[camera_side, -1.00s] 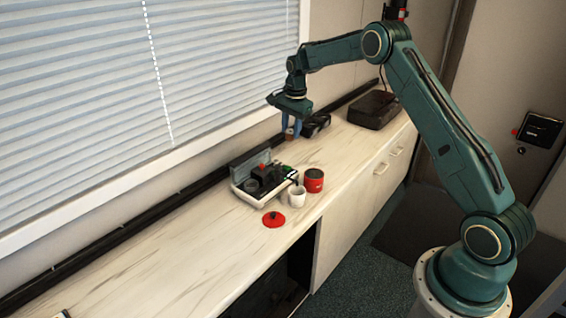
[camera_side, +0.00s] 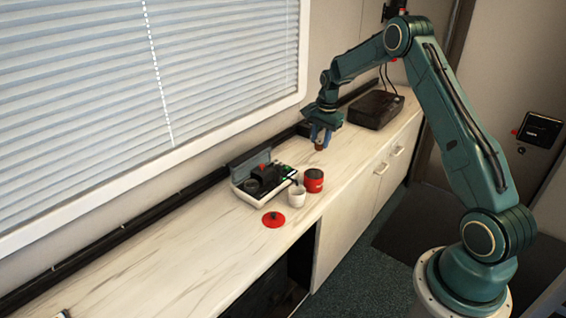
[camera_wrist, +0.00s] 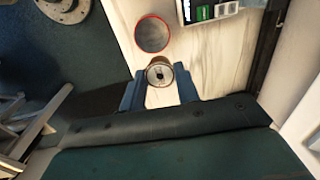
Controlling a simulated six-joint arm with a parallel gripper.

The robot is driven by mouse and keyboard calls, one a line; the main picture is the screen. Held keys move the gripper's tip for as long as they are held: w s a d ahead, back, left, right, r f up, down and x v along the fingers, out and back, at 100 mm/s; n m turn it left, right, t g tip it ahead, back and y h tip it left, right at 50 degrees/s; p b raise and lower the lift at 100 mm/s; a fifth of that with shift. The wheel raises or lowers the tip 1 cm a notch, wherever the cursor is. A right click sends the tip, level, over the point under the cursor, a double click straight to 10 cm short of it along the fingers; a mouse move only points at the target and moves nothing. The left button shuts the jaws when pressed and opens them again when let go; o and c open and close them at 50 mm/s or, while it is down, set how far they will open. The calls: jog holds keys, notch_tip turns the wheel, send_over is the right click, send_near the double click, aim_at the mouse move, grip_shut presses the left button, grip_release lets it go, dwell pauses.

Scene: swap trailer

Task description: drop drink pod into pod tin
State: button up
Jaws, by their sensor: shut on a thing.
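My gripper (camera_side: 320,137) is shut on a small brown drink pod (camera_side: 319,145) and holds it above the counter, behind the red tin in the side view. In the wrist view the pod (camera_wrist: 160,73) sits between the blue fingers, its round light end facing the camera. The red pod tin (camera_side: 314,182) stands upright on the counter near its front edge. The wrist view shows the tin's open round mouth (camera_wrist: 153,35) just beyond the pod. A red lid with a knob (camera_side: 273,219) lies on the counter, apart from the tin.
A white cup (camera_side: 296,197) stands close beside the tin. An open case with dark and green parts (camera_side: 263,177) sits behind them. A black box (camera_side: 376,110) rests at the far end. The near counter (camera_side: 190,270) is mostly clear.

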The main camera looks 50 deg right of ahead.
aim_at(321, 142)
jog(key=shift+f, duration=2.45)
jog(key=o, duration=1)
jog(key=shift+o, duration=0.2)
jog(key=shift+r, duration=0.2)
jog(key=r, duration=0.4)
jog(key=s+r, duration=0.1)
jog(key=r, duration=0.7)
jog(key=shift+s+r, duration=0.15)
jog(key=shift+r, duration=0.2)
jog(key=shift+s+r, duration=0.1)
jog(key=shift+r, duration=0.3)
